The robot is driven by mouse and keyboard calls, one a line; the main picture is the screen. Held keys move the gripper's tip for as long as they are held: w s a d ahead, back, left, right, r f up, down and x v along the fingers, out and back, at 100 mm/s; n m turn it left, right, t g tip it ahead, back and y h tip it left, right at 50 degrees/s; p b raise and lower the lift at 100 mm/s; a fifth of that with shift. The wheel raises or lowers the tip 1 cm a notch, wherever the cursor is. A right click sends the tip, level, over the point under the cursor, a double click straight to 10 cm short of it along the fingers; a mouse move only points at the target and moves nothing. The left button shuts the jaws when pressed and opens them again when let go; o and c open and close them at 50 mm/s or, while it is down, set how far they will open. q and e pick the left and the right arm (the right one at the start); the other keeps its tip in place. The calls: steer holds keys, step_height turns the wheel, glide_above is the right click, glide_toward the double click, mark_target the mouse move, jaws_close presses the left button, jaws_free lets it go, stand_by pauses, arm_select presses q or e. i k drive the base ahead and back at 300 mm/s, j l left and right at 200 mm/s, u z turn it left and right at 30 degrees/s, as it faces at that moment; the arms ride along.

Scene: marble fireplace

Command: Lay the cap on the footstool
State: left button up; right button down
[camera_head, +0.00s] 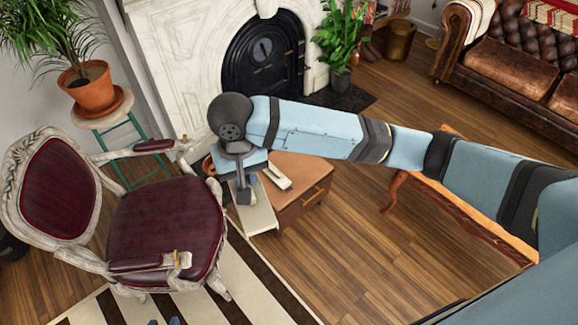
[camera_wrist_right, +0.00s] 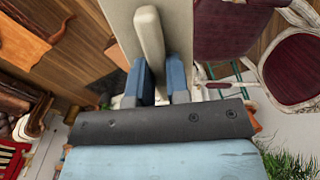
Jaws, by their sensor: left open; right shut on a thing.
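I cannot make out a cap or a footstool in either view. My right arm reaches across the head view to a small brown cabinet (camera_head: 300,190). Its right gripper (camera_head: 243,186) is over a pale panel, apparently an open drawer (camera_head: 262,220), at the cabinet's left side. In the right wrist view, the right gripper (camera_wrist_right: 160,66) is shut on a cream bar-shaped handle (camera_wrist_right: 150,35) in front of a pale panel. Any drawer contents are hidden. Only bluish tips of my left gripper (camera_head: 163,321) show at the bottom edge; they are apart.
A dark red armchair (camera_head: 168,218) stands left of the cabinet, close to my right gripper. A potted plant (camera_head: 92,90) sits on a stool behind it. A wooden table (camera_head: 470,222) is partly behind my arm. A leather sofa (camera_head: 515,70) is far right. Floor front-centre is clear.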

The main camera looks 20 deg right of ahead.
mark_target(298, 161)
steer(key=i+l+u, duration=0.1)
steer(key=l, duration=0.35)
steer(key=i+l+u, duration=0.1)
steer(key=l, duration=0.35)
steer(key=i+l+u, duration=0.1)
steer(key=l, duration=0.4)
steer(key=i+l+u, duration=0.1)
steer(key=l, duration=0.35)
steer(key=i+l+u, duration=0.4)
steer(key=i+l, duration=0.4)
